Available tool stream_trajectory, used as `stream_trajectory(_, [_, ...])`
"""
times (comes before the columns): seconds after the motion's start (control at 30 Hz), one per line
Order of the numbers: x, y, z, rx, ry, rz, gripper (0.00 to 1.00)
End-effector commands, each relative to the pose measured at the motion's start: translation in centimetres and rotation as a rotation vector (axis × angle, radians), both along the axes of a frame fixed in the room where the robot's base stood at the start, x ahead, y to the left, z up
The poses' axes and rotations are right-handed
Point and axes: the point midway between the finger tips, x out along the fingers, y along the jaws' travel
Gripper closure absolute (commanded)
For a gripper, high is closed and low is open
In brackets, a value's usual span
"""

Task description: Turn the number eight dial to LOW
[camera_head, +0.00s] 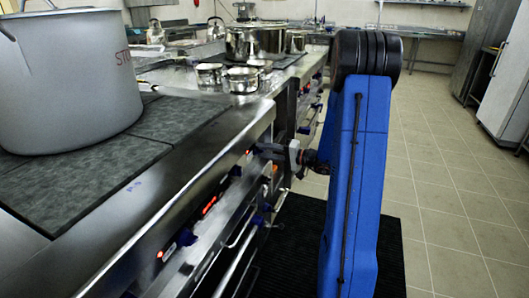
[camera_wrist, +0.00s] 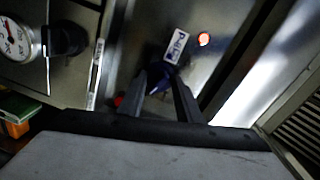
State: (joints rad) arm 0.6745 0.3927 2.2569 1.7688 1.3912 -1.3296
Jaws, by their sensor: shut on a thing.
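My gripper (camera_head: 268,151) reaches the front panel of the stove from the right in the head view. In the wrist view my gripper (camera_wrist: 160,84) has its two dark fingers on either side of a blue dial (camera_wrist: 163,73) and is shut on it. The dial is partly covered by the fingers, and its setting cannot be read. A white label (camera_wrist: 178,46) with dark marks sits beside the dial, too small and turned to read surely. An orange-red light (camera_wrist: 204,39) glows near the label. In the head view the held dial is hidden behind my gripper.
Another blue dial (camera_head: 187,237) and a lit red display (camera_head: 209,207) are nearer on the panel. A large grey stockpot (camera_head: 65,85) stands on the dark stove top (camera_head: 90,185). An oven handle (camera_head: 238,262) juts out below. The tiled floor (camera_head: 450,190) at right is clear.

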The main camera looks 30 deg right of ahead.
Motion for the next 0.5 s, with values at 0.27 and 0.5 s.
stream_trajectory(0.27, [-0.12,0.05,-0.21,0.000,0.005,0.001,0.91])
stream_trajectory(0.5, [-0.08,0.04,-0.14,0.000,0.003,0.001,0.50])
